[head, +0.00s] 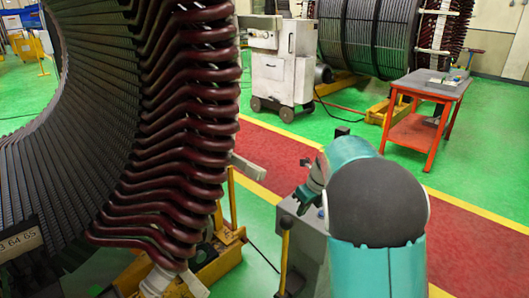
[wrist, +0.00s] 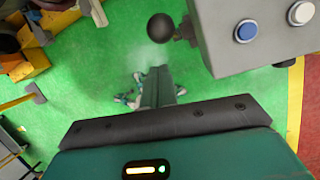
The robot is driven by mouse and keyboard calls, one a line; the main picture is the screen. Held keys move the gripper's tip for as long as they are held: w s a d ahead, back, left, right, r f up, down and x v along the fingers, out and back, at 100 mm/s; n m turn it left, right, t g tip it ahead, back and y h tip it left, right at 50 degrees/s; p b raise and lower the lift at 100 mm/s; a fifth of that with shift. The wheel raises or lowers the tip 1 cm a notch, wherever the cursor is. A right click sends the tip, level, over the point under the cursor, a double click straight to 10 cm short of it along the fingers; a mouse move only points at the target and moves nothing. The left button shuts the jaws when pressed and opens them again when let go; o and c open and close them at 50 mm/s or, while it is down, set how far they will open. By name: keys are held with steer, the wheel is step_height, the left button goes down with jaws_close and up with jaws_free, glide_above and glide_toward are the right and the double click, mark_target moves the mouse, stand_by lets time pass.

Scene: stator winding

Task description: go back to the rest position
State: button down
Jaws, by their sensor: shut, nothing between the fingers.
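My gripper (head: 312,188) is beside my teal arm at the lower middle of the head view, close above a grey control box (head: 306,246). Its fingers are shut with nothing held. In the wrist view the control box (wrist: 262,32) fills the upper right, with a blue button (wrist: 246,31) and a white button (wrist: 300,13). A lever with a black ball knob (wrist: 161,27) sticks out from its side. In the head view my arm hides part of the box. I see no contact between gripper and box, but the arm partly blocks the view.
The large stator (head: 90,110) with dark red coil ends stands at the left. A yellow stand (head: 222,255) is below it. A red table (head: 415,130), a grey cabinet (head: 283,75) on wheels and another wound machine part (head: 370,35) stand behind.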

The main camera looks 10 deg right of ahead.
steer(key=s+a+r+n+t, duration=0.1)
steer(key=s+a+r+n, duration=0.1)
steer(key=s+r+n, duration=0.4)
steer(key=s+a+r+n+h, duration=0.1)
steer(key=s+r+n, duration=0.2)
steer(key=s+n, duration=0.55)
steer(key=s+a+r+n+t, duration=0.1)
steer(key=s+a+r+n, duration=0.1)
steer(key=s+r+n, duration=0.4)
steer(key=s+f+n+t+h, duration=0.1)
steer(key=s+f+n, duration=0.2)
steer(key=s+n, duration=0.7)
steer(key=shift+s+a+h, duration=0.3)
steer(key=shift+s+h, duration=0.1)
steer(key=shift+s, duration=0.25)
steer(key=shift+d, duration=0.15)
